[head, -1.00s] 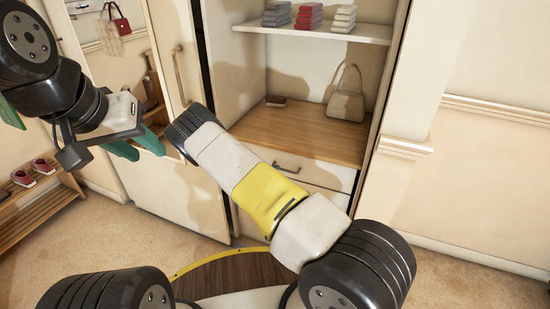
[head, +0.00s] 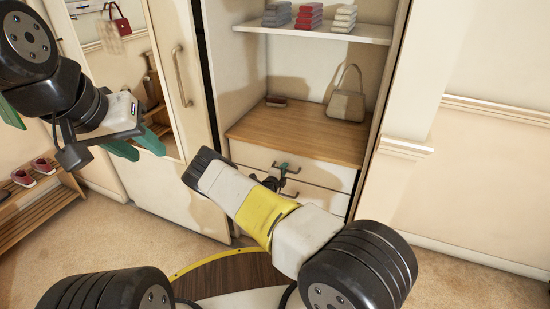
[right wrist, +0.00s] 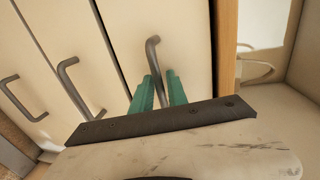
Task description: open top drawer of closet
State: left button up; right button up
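The closet's top drawer (head: 250,158) sits just below the wooden shelf and looks closed in the head view. Its dark bar handle also shows in the right wrist view (right wrist: 153,50). My right gripper (head: 283,168) is at this handle, partly hidden by its own wrist. In the right wrist view, the two green fingers of my right gripper (right wrist: 160,78) stand on either side of the bar with a narrow gap; whether they press on it I cannot tell. My left gripper (head: 138,146) is open and empty, before the closet door at left.
A second drawer (head: 325,200) lies below; the right wrist view shows further handles (right wrist: 75,85). The wooden shelf (head: 300,135) above holds a handbag (head: 346,103). A closet door with a long handle (head: 181,77) stands at left. A shoe rack (head: 40,215) is far left.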

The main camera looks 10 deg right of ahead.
grip_shut()
dwell(1.4)
